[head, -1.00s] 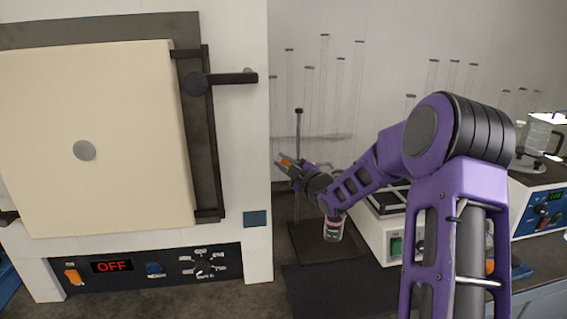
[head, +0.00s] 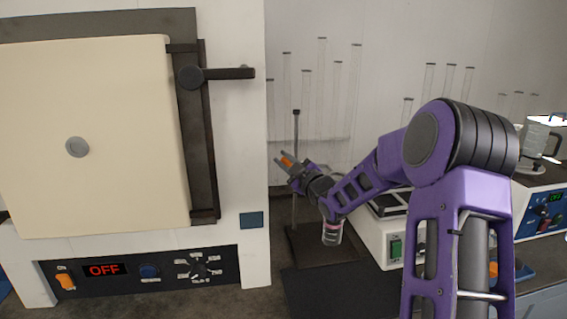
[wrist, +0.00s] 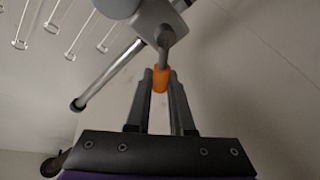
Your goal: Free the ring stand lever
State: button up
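The ring stand is a thin upright rod (head: 295,150) on a dark base plate, right of the furnace; my gripper hides part of it. In the wrist view the rod (wrist: 108,72) runs slantwise into a grey clamp (wrist: 160,16). The lever (wrist: 160,80) hangs from this clamp, with a grey stem and an orange end. The orange also shows in the head view (head: 288,162). My gripper (wrist: 160,76) has its fingers on either side of the orange end, with little or no gap, and looks shut on it. My gripper also shows in the head view (head: 284,159).
A large furnace (head: 257,130), display reading OFF, stands close on the left. A small jar (head: 332,233) shows below my wrist. A white device with a green switch (head: 396,246) stands to the right. Several glass tubes (head: 321,80) line the back wall.

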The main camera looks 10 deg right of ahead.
jog(key=o, duration=0.5)
jog(key=shift+r, duration=0.1)
jog(key=shift+c, duration=0.2)
jog(key=shift+s+d, duration=0.1)
jog(key=v, duration=1.7)
jog(key=shift+d, duration=0.1)
